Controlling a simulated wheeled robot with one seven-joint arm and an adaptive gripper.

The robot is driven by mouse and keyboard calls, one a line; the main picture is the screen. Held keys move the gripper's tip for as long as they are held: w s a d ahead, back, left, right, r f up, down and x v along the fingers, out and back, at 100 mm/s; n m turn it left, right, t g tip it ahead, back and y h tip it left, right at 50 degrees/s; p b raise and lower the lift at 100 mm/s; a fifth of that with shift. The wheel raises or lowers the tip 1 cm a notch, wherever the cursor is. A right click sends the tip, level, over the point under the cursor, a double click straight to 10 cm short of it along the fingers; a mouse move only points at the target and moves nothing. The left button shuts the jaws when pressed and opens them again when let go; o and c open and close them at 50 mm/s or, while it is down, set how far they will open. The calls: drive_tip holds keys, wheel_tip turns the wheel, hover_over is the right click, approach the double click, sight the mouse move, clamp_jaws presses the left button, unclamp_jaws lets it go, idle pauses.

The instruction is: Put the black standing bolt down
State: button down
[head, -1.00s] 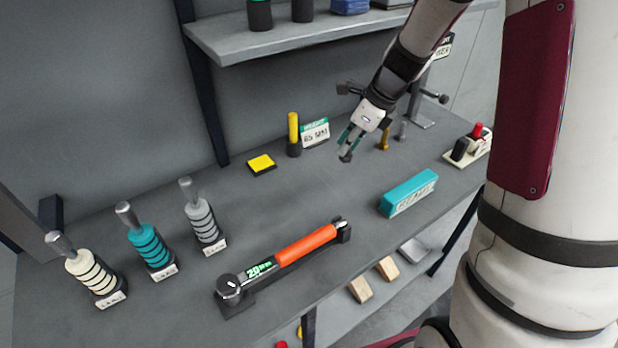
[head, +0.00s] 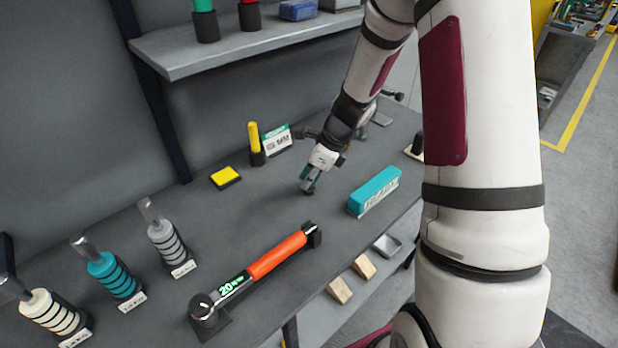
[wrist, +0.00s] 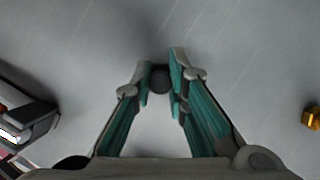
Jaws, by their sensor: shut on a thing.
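My gripper (head: 309,180) points down over the middle of the grey bench, left of the teal box. Its teal fingers are shut on the black bolt (wrist: 160,78), whose round dark end shows between the fingertips in the wrist view. In the head view only a small dark bit of the bolt (head: 307,190) shows at the fingertips, at or just above the bench top (head: 255,215). I cannot tell whether it touches the bench. The fingers hide most of it.
A teal box (head: 374,190) lies to the right and an orange-handled torque wrench (head: 277,256) in front. In the wrist view a brass bolt (wrist: 312,118) is at the right. Bench around the gripper is clear.

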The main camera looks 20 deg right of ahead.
drive_tip(key=c, duration=1.9)
unclamp_jaws()
drive_tip(key=shift+f, duration=0.15)
drive_tip(key=shift+c, duration=0.2)
drive_tip(key=o, duration=0.4)
drive_tip(key=shift+c, duration=0.2)
